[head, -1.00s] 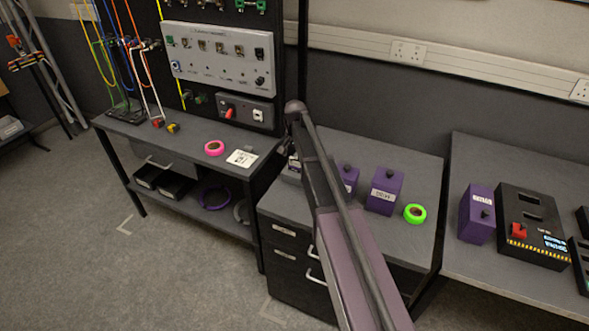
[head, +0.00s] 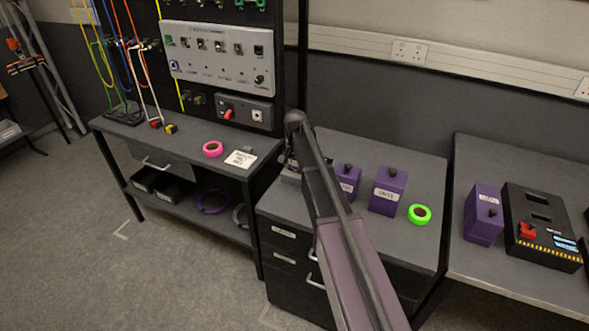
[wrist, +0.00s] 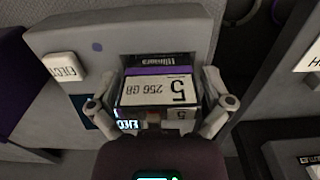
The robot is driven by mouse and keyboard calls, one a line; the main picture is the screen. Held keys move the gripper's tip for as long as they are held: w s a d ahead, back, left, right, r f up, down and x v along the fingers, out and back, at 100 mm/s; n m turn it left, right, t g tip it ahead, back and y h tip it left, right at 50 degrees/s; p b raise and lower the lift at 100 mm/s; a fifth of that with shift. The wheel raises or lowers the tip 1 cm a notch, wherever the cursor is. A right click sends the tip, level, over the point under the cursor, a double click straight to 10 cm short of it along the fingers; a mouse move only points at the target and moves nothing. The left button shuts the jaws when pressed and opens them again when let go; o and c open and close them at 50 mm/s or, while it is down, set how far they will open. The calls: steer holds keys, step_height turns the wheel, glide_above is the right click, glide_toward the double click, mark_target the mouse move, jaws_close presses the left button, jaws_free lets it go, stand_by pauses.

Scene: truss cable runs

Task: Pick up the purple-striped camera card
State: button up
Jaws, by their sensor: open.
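In the wrist view the camera card (wrist: 158,92) has a white label reading "256 GB" and "5", upside down, with a purple stripe along its far edge. It sticks out of a dark opening in a grey housing (wrist: 80,40). My gripper (wrist: 161,80) is open, with one finger on each side of the card. Whether the fingers touch the card's sides I cannot tell. In the head view my arm hides the gripper and the card.
A white eject button (wrist: 63,66) sits left of the card on the housing. In the head view, purple boxes (head: 388,192) and a green tape roll (head: 419,214) stand on the drawer cabinet, right of my arm. A black device (head: 541,226) is farther right.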

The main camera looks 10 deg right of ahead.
steer(key=shift+c, duration=0.2)
steer(key=c, duration=1)
steer(key=shift+r, duration=0.1)
step_height(320, 180, up, 10)
steer(key=p, duration=1)
steer(key=shift+c, duration=0.3)
steer(key=shift+s, duration=0.2)
stand_by(0.4)
